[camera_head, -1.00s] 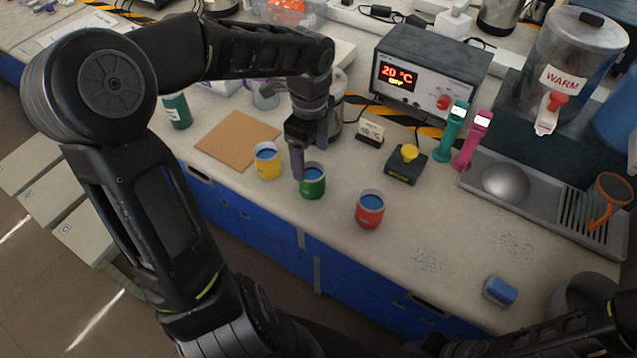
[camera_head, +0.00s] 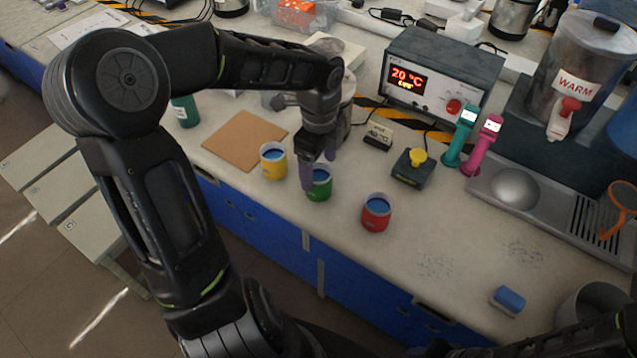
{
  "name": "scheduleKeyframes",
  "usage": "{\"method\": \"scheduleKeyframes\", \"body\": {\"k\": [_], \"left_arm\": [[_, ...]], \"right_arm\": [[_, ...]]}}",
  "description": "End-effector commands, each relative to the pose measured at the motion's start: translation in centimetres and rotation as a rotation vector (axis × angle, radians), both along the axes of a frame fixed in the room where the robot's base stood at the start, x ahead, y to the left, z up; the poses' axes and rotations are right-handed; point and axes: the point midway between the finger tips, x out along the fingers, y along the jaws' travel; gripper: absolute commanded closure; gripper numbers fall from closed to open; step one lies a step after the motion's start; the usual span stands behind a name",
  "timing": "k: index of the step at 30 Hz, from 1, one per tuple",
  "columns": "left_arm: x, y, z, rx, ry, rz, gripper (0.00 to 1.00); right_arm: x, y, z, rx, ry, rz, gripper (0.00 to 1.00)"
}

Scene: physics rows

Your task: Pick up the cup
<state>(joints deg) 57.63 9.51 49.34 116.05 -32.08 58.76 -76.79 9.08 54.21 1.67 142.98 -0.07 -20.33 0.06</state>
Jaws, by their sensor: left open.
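Three cups with blue contents stand upright on the counter: a yellow cup (camera_head: 273,166), a green cup (camera_head: 320,188) and a red cup (camera_head: 376,215). My left gripper (camera_head: 318,172) is open and points down at the green cup. One finger is at the cup's left side and the other is behind its upper right edge, hiding part of the rim. I cannot tell whether the fingers touch it. My right arm shows only in part at the lower right, and its gripper is not in view.
A brown board (camera_head: 243,140) lies left of the yellow cup. A control box reading 20 °C (camera_head: 425,85), a yellow-button box (camera_head: 412,170) and teal and pink handles stand behind. A blue block (camera_head: 508,300) lies at the front right. The counter right of the red cup is mostly clear.

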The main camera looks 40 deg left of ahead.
Motion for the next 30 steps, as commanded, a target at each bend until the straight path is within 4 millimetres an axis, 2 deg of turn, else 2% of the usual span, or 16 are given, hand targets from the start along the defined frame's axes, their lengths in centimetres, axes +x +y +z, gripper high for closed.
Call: {"method": "scheduleKeyframes", "body": {"k": [5, 11, 14, 30], "left_arm": [[-0.1, 0.0, -1.1, -0.002, 0.003, -0.001, 0.21], [-0.3, -0.1, -4.1, -0.004, 0.003, -0.001, 0.21], [-0.2, 0.0, -5.0, -0.002, 0.001, -0.001, 0.21], [-0.2, 0.0, -5.1, 0.000, -0.001, 0.000, 0.21]], "right_arm": [[0.0, 0.0, 0.0, 0.000, 0.000, 0.000, 0.64], [0.0, 0.0, -0.3, 0.000, 0.000, 0.000, 0.64], [0.0, 0.0, -0.4, 0.000, 0.000, 0.000, 0.64], [0.0, 0.0, -0.3, 0.000, 0.000, 0.000, 0.64]]}}
